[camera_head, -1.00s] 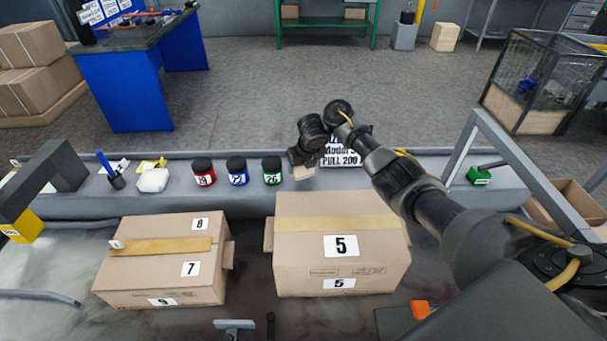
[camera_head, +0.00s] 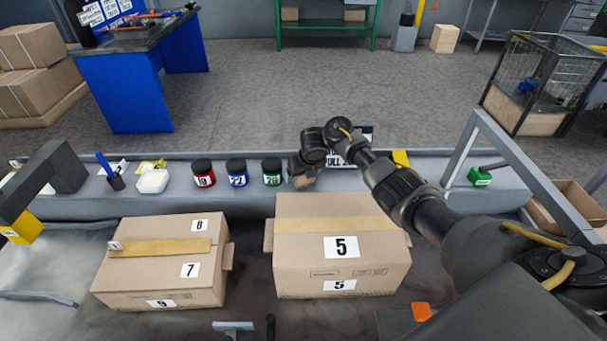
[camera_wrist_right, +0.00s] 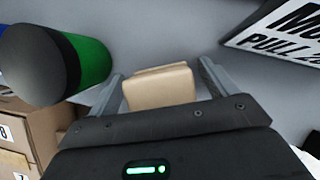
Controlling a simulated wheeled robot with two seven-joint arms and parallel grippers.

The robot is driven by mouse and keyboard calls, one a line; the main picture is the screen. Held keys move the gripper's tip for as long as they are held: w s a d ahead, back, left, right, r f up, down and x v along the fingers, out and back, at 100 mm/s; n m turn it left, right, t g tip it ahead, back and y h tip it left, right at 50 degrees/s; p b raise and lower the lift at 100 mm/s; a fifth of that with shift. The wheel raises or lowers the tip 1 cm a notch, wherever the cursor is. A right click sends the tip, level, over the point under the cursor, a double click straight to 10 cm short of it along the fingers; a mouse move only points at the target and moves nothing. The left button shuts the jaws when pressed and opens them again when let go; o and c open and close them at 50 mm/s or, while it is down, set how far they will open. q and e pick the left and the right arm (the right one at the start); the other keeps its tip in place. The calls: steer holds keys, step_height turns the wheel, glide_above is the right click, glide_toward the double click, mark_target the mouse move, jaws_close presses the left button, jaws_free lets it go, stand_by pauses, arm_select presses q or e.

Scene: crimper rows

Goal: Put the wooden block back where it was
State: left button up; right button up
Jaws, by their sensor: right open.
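The wooden block (camera_wrist_right: 158,88) is pale tan and sits between the two fingers of my right gripper (camera_wrist_right: 160,78) in the right wrist view. The fingers are apart, with a gap showing on each side of the block. In the head view my right gripper (camera_head: 303,168) is low over the grey shelf, just right of the green-labelled jar, and mostly hides the block (camera_head: 305,183). I cannot tell whether the block rests fully on the shelf. My left gripper is not in view.
Red (camera_head: 203,174), blue (camera_head: 237,173) and green (camera_head: 272,172) labelled jars stand left of my right gripper; the green one is close. A lettered sign (camera_head: 360,140) lies behind the arm. Two cardboard boxes, one marked 5 (camera_head: 300,245), stand in front of the shelf.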

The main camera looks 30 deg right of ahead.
steer(key=shift+r, duration=0.15)
steer(key=shift+r+p, duration=0.3)
steer(key=shift+r, duration=0.05)
steer(key=p+v, duration=0.3)
steer(key=v, duration=0.4)
steer(key=shift+r, duration=0.35)
steer(key=shift+p+v, duration=1.9)
steer(key=shift+p, duration=0.45)
steer(key=shift+s+f, duration=0.1)
steer(key=shift+s, duration=0.1)
